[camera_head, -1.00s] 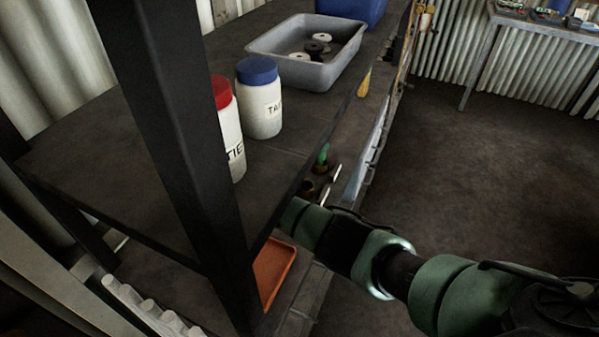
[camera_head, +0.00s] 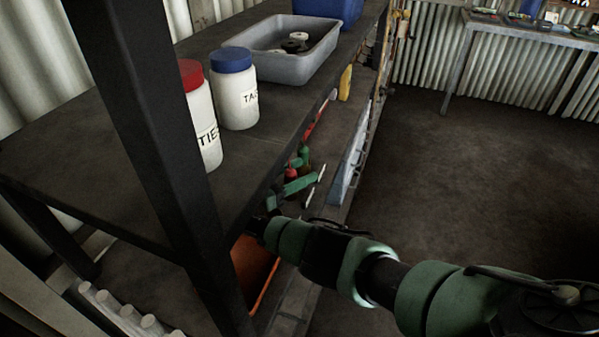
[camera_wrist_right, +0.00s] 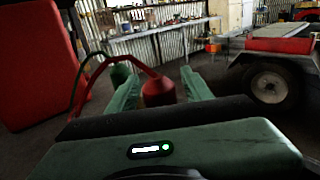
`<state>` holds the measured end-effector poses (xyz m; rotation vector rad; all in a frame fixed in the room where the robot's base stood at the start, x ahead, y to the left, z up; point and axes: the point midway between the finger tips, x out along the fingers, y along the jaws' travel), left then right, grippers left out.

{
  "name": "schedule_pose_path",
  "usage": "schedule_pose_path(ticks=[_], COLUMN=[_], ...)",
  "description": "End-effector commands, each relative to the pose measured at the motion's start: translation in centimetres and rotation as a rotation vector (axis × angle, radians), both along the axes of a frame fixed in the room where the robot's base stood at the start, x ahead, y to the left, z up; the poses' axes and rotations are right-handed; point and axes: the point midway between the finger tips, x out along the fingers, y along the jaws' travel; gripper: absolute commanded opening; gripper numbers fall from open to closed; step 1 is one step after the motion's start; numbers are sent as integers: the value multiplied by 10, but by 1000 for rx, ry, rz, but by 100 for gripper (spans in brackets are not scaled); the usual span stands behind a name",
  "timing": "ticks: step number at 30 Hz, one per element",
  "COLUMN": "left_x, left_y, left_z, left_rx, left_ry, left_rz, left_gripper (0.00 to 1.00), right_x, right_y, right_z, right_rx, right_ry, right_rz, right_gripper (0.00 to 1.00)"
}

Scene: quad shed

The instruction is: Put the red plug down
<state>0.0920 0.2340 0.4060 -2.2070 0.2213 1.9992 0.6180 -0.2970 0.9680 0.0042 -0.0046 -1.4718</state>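The red plug (camera_wrist_right: 158,92) stands between the two green fingers of my right gripper (camera_wrist_right: 160,82) in the right wrist view. The fingers are spread, with a narrow gap showing beside the plug. In the head view, the right gripper (camera_head: 288,188) reaches under the upper shelf, and a small part of the red plug (camera_head: 291,174) shows by the finger. A green plug-like piece (camera_wrist_right: 120,74) is just beyond the left finger in the wrist view. The plug's base is hidden. My left gripper is not in view.
The upper shelf (camera_head: 95,140) overhangs the gripper. It holds a red-lidded bottle (camera_head: 203,125), a blue-lidded bottle (camera_head: 236,95) and a grey tray (camera_head: 270,68). A dark post (camera_head: 150,150) stands in front. An orange tray (camera_head: 255,270) is on the lower level. The floor at right is clear.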

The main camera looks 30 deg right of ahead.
Motion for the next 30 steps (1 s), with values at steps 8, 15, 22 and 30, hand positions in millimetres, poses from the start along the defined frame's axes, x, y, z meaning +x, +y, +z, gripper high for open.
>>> schedule_pose_path(ticks=[8, 15, 22, 30], left_x=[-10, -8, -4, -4], left_y=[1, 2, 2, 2], left_z=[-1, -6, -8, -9], left_rx=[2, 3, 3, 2], left_ry=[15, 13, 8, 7], left_rz=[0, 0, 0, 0], left_gripper=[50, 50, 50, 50], right_x=[0, -3, -6, -7], right_y=[2, 36, 68, 75], right_z=[0, 0, -1, 0], right_rx=[0, 3, 2, -1], right_ry=[0, -1, 0, -1], right_rz=[1, 1, 0, 0], right_gripper=[50, 50, 50, 50])
